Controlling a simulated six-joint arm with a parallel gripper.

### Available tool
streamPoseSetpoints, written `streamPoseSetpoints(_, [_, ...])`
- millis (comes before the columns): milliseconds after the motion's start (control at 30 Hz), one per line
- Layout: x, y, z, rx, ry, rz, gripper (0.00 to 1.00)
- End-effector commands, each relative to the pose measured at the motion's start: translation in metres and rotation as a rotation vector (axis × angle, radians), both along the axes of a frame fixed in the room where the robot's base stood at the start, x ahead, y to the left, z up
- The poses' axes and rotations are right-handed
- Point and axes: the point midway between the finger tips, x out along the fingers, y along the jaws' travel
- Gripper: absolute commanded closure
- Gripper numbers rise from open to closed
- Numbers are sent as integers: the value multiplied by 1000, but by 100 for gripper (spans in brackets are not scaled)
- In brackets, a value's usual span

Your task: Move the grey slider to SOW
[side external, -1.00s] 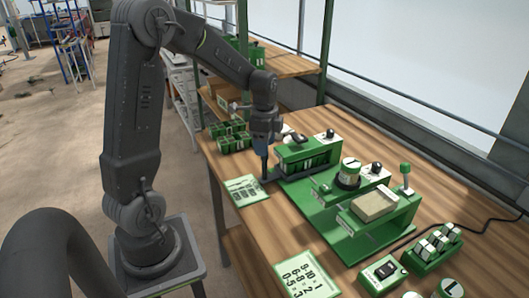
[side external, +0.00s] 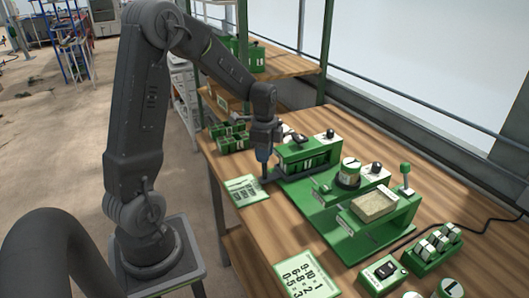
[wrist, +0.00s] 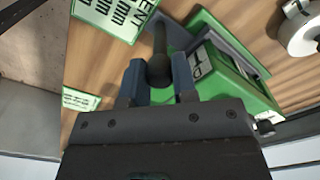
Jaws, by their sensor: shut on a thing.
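My gripper (side external: 264,165) is low over the table at the left end of the green seeder (side external: 320,205). In the wrist view its two blue fingers (wrist: 155,80) are shut on the dark grey slider knob (wrist: 159,68), a rounded post. The post rises from a flat grey strip (wrist: 178,34) beside a green block (wrist: 222,75). In the side view the gripper hides the knob. The SOW mark cannot be read in either view.
A printed card (side external: 246,190) lies left of the gripper, and a number card (side external: 305,275) lies nearer the front. Green boxes (side external: 228,140) stand behind. A tan tray (side external: 375,205) and a green-topped lever (side external: 405,170) are on the seeder's right. Bare wood lies between the cards.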

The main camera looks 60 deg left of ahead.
Motion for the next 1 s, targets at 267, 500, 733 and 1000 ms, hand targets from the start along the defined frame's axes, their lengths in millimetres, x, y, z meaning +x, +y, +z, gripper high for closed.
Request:
streamPoseSetpoints(267, [0,0,0,0,0,0,100])
streamPoseSetpoints(500, [0,-5,0,0,0,-1,100])
streamPoseSetpoints(733, [0,-38,1,-1,-1,-6,100])
streamPoseSetpoints(1000, [0,-103,1,-1,-1,-9,100])
